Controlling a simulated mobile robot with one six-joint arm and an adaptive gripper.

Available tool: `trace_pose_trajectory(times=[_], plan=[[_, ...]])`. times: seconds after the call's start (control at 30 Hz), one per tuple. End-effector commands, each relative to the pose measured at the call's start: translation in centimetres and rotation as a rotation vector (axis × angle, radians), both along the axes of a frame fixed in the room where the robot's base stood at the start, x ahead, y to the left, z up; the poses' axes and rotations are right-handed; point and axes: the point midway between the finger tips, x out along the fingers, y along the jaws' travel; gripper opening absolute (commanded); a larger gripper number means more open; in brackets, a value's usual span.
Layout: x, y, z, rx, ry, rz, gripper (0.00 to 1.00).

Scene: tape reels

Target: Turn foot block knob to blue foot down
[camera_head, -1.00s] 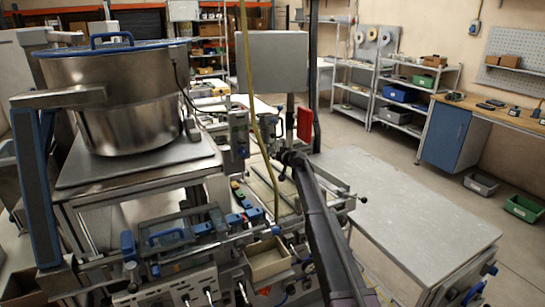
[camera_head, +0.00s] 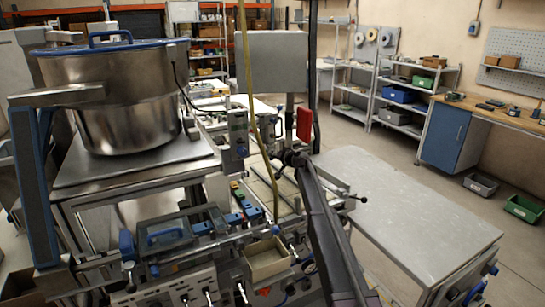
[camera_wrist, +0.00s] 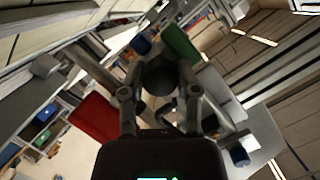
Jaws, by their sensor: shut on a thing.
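In the wrist view a dark round knob (camera_wrist: 158,78) sits between the fingers of my gripper (camera_wrist: 160,95), which is shut on it. A blue piece (camera_wrist: 141,43) and a green piece (camera_wrist: 180,42) show just beyond the knob; I cannot tell whether either belongs to the foot block. In the head view my gripper (camera_head: 293,158) is small and dark at the end of my arm, beside the machine's bed. There the knob is hidden or too small to make out.
A red panel (camera_head: 304,124) stands close to my gripper. A large steel pot (camera_head: 130,115) stands on a platform at left. A bare grey table (camera_head: 410,215) lies to the right of my arm. An open tray (camera_head: 266,262) sits at the machine's front.

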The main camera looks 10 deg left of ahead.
Motion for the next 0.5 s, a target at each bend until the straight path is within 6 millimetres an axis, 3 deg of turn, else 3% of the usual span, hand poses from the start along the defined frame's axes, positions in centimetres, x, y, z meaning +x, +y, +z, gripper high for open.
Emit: trace_pose_trajectory(times=[0.07, 0.1, 0.2, 0.5], plan=[[-0.23, 0.13, -0.11, -0.002, 0.002, 0.006, 0.0], [-0.24, 0.14, -0.1, -0.002, 0.002, 0.006, 0.47], [-0.19, 0.13, -0.08, -0.002, 0.001, 0.005, 0.76], [-0.07, 0.1, -0.02, -0.001, 0.0, 0.002, 0.76]])
